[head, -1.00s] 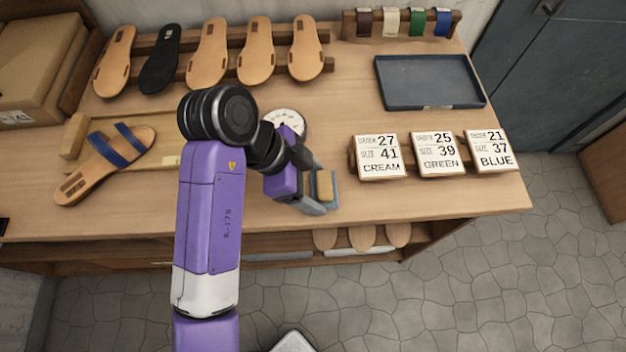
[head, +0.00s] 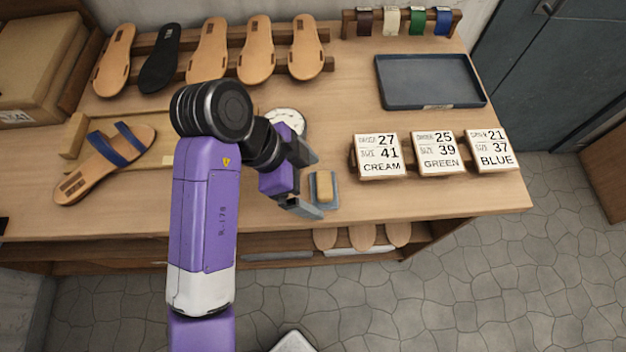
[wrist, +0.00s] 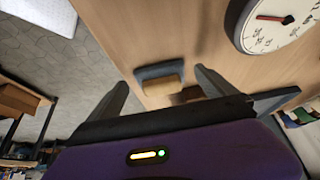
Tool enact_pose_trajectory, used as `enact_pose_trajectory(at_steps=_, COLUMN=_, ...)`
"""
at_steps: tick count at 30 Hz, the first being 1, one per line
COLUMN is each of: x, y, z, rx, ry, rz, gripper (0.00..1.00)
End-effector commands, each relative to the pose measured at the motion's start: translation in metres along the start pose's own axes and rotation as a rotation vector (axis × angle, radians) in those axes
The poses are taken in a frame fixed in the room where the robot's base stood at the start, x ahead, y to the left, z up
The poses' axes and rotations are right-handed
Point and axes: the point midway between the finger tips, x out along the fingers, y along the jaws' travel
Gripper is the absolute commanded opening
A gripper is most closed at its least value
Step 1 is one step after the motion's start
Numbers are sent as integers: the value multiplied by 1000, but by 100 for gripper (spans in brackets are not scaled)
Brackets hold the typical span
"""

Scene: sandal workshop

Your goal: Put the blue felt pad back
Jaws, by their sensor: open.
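The blue felt pad (head: 313,178) lies on the workbench near its front edge, with a tan block (head: 325,188) on top of it. In the wrist view the pad (wrist: 150,72) and block show just beyond and between my fingers. My gripper (head: 307,185) is open and empty just left of the pad, one finger toward the back and one toward the front. The fingers are apart from the block; whether one touches the pad's edge I cannot tell.
A white round dial (head: 285,121) stands behind my gripper. Order cards (head: 378,156) on stands are to the right. A sandal with blue straps (head: 105,165) lies left, and a dark empty tray (head: 430,82) is at back right. Bare bench lies between dial and tray.

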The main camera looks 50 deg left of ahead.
Motion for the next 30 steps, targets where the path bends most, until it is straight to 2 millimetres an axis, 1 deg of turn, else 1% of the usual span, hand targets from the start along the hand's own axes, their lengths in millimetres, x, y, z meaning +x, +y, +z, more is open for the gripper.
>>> enact_pose_trajectory(at_steps=5, x=-33, y=-1, z=1, rx=3, ry=-1, rz=-4, gripper=95)
enact_pose_trajectory(at_steps=7, x=-50, y=-1, z=1, rx=1, ry=-2, rz=-5, gripper=95)
enact_pose_trajectory(at_steps=10, x=-71, y=-1, z=1, rx=1, ry=-4, rz=-4, gripper=95)
enact_pose_trajectory(at_steps=12, x=-83, y=-1, z=1, rx=0, ry=-4, rz=-3, gripper=95)
enact_pose_trajectory(at_steps=15, x=-96, y=0, z=1, rx=1, ry=-2, rz=-2, gripper=95)
enact_pose_trajectory(at_steps=18, x=-104, y=0, z=0, rx=1, ry=-1, rz=-1, gripper=95)
enact_pose_trajectory(at_steps=21, x=-108, y=0, z=0, rx=1, ry=0, rz=0, gripper=95)
enact_pose_trajectory(at_steps=30, x=-109, y=0, z=0, rx=0, ry=1, rz=0, gripper=95)
